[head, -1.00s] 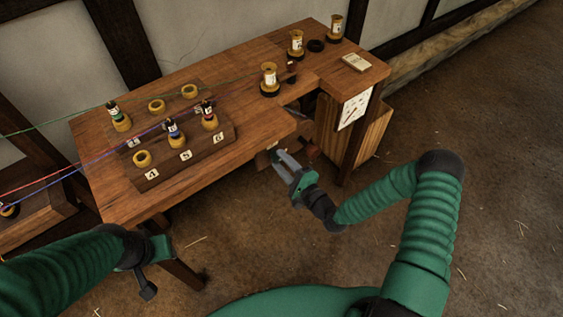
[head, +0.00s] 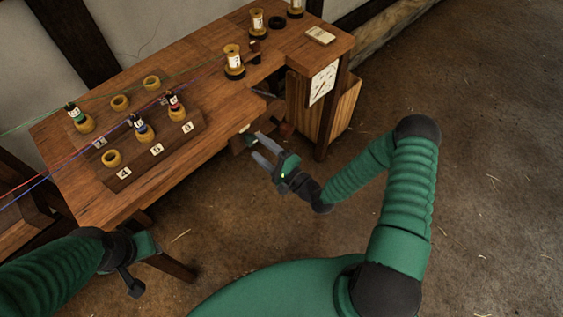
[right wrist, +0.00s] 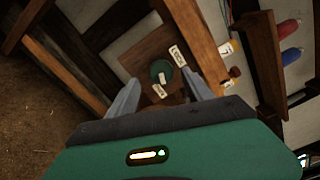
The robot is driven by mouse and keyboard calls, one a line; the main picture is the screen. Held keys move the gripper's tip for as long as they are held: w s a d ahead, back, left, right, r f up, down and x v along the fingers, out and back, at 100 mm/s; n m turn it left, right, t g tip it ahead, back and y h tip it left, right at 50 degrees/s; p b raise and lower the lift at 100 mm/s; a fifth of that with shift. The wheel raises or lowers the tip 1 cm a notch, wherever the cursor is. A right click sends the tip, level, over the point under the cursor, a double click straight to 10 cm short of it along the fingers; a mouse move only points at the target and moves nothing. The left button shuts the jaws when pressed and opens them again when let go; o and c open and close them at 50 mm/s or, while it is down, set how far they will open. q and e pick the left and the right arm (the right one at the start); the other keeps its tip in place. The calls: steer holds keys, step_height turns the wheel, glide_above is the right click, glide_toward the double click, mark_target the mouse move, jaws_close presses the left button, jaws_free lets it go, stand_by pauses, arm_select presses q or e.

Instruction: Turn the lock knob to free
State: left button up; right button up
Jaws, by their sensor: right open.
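The lock knob (right wrist: 159,69) shows in the right wrist view as a dark green disc with a white bar, on a brown wooden panel (right wrist: 141,55). In the head view I cannot make the knob out. My right gripper (head: 258,147) is open and empty by the front edge of the bench; in the right wrist view its fingers (right wrist: 162,93) stand apart below the knob, not visibly touching it. My left gripper (head: 135,281) is low at the left, its jaws unclear.
The wooden bench (head: 95,190) holds a numbered rack (head: 145,183) with bobbins and coloured threads. Spools (head: 234,64) stand at the back. A white dial plate (head: 323,83) hangs at its right end, beside a slatted wooden box (head: 310,101). The floor at right is clear.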

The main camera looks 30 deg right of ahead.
steer(key=v, duration=1.4)
steer(key=shift+s+d, duration=0.2)
steer(key=w+d+r+n+g+h+p, duration=0.1)
steer(key=d+n+g+h+p, duration=0.15)
steer(key=n+g, duration=0.35)
steer(key=w+d+r+n+g+h+p, duration=0.1)
steer(key=d+r+n+g+h+p, duration=0.1)
steer(key=n+g+p, duration=0.4)
steer(key=s+a+r+n+g+h+p, duration=0.1)
steer(key=s+a+r+n, duration=0.2)
steer(key=r, duration=0.4)
steer(key=s+a+r+n+g+p, duration=0.1)
steer(key=s+a+r+n, duration=0.2)
steer(key=r, duration=0.5)
steer(key=shift+s+a+r+h, duration=0.15)
steer(key=shift+s+a+h, duration=0.2)
steer(key=shift+s+a, duration=0.4)
